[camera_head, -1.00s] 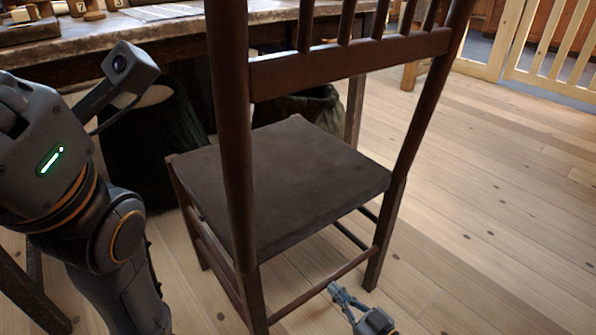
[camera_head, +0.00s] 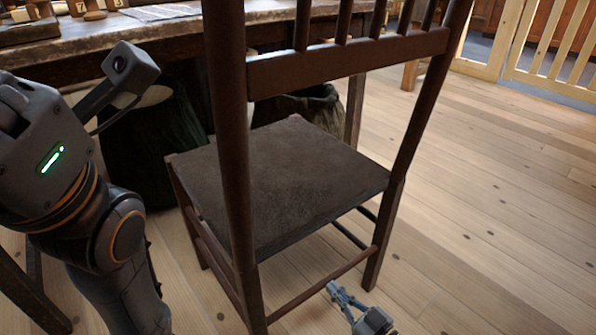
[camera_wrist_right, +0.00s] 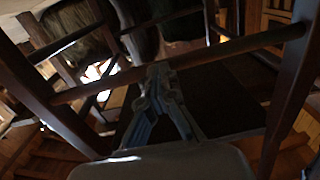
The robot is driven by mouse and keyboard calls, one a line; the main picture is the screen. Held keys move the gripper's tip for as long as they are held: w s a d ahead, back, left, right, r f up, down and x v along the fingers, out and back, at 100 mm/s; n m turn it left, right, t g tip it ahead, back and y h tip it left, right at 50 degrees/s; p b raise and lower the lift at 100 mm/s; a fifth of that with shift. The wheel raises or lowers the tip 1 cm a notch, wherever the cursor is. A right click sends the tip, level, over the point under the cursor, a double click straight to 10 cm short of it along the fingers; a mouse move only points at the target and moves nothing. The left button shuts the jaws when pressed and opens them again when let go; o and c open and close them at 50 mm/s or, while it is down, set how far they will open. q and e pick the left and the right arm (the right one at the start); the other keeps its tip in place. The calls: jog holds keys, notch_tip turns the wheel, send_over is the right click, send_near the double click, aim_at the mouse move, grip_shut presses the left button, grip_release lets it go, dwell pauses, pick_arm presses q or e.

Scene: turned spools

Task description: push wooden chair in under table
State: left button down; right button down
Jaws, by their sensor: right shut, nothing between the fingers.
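The wooden chair (camera_head: 290,185) is dark brown with a spindled back and a dark seat. It stands upright with its back towards me, and its seat's far side is close to the table's front. The table (camera_head: 150,42) has a worn top and runs across the upper left. My right gripper (camera_head: 331,287) is low by the chair's near lower rail, shut and empty. In the right wrist view the fingers (camera_wrist_right: 160,75) reach up to a chair rail (camera_wrist_right: 215,57); I cannot tell whether they touch it. My left arm is at the left; its gripper is out of view.
A dark sack-like bin (camera_head: 155,145) and another bin (camera_head: 300,103) stand under the table. Spools (camera_head: 93,8) and a cloth (camera_head: 160,11) lie on top. A pale slatted gate (camera_head: 550,50) is at the upper right. The plank floor right of the chair is clear.

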jog(key=b+x, duration=0.1)
jog(key=x, duration=0.8)
jog(key=shift+r+b, duration=0.2)
jog(key=shift+b, duration=0.2)
jog(key=shift+a, duration=0.1)
jog(key=b+x, duration=0.3)
jog(key=x, duration=0.6)
jog(key=shift+b, duration=0.4)
dwell(0.4)
